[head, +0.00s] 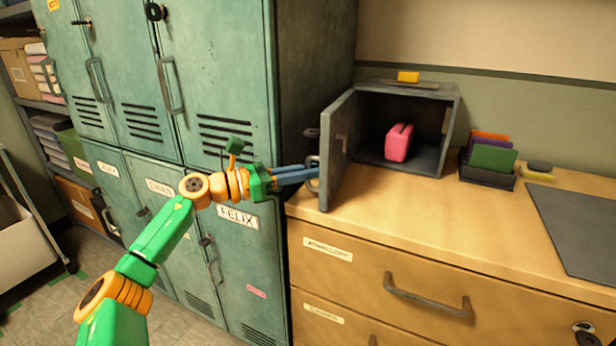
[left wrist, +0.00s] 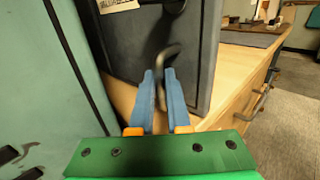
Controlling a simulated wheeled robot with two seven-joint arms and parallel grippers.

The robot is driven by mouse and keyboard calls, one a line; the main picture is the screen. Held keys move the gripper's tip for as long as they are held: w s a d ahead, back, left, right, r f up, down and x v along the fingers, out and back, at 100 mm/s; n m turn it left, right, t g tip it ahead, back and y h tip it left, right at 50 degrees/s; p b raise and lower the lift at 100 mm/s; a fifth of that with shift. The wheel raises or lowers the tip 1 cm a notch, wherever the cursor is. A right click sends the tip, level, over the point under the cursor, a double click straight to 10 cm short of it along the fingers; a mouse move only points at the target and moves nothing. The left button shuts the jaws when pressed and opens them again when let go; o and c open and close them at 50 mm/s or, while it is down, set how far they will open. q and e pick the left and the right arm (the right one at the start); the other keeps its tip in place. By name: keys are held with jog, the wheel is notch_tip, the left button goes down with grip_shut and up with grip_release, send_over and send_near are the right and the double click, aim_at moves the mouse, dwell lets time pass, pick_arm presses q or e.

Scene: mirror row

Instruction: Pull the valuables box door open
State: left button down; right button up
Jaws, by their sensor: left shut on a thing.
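The valuables box (head: 405,122) is a dark grey metal box on the wooden cabinet top. Its door (head: 338,150) is swung open to the left, and a pink item (head: 399,143) sits inside. My left gripper (head: 312,172) has blue fingers shut on the door handle (head: 313,162) at the door's outer face. In the left wrist view the door (left wrist: 150,35) fills the middle, and the handle (left wrist: 168,55) runs between the fingertips of the gripper (left wrist: 160,75). The right gripper is not in view.
Green lockers (head: 228,80) stand close on the left, beside my left forearm. On the wooden cabinet (head: 360,215) are a folder holder (head: 487,172), a yellow-based item (head: 538,173) and a dark mat (head: 585,230). A yellow block (head: 408,77) lies on the box.

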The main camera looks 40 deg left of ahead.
pick_arm(q)
jog(key=shift+a+r, duration=0.1)
jog(key=shift+r, duration=0.05)
jog(key=c, duration=1.2)
grip_release()
jog(key=shift+o, duration=0.2)
jog(key=shift+w, duration=0.1)
jog(key=shift+s+a+f+b, duration=0.1)
jog(key=shift+s+f+b, duration=0.15)
jog(key=shift+f+b, duration=0.05)
jog(key=b+v, duration=0.2)
jog(key=v, duration=0.4)
jog(key=shift+s+r+b, duration=0.15)
jog(key=shift+s+b, duration=0.05)
jog(key=shift+b, duration=0.2)
jog(key=shift+a, duration=0.1)
